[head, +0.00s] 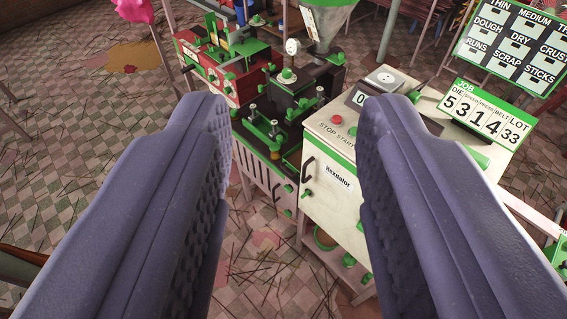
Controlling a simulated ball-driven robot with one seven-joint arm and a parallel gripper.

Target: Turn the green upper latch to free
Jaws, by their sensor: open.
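My gripper (297,118) is open and empty, its two blue-grey fingers wide apart in the foreground. Beyond and between the fingers stand a black machine (262,140) with green fittings and a cream cabinet (330,205) with a green top edge. Small green pieces show low on the black machine's front, one (288,187) above another (288,213). Another small green piece (307,194) is on the cabinet front below a black handle (308,166). I cannot tell which is the upper latch or how it is turned. The right finger hides part of the cabinet.
A red machine (210,75) stands behind left. A red button (337,119) is on the cabinet top. A number board (485,115) and a dark sign (515,50) stand at the right. The checkered floor (85,120) at left is open, strewn with thin sticks.

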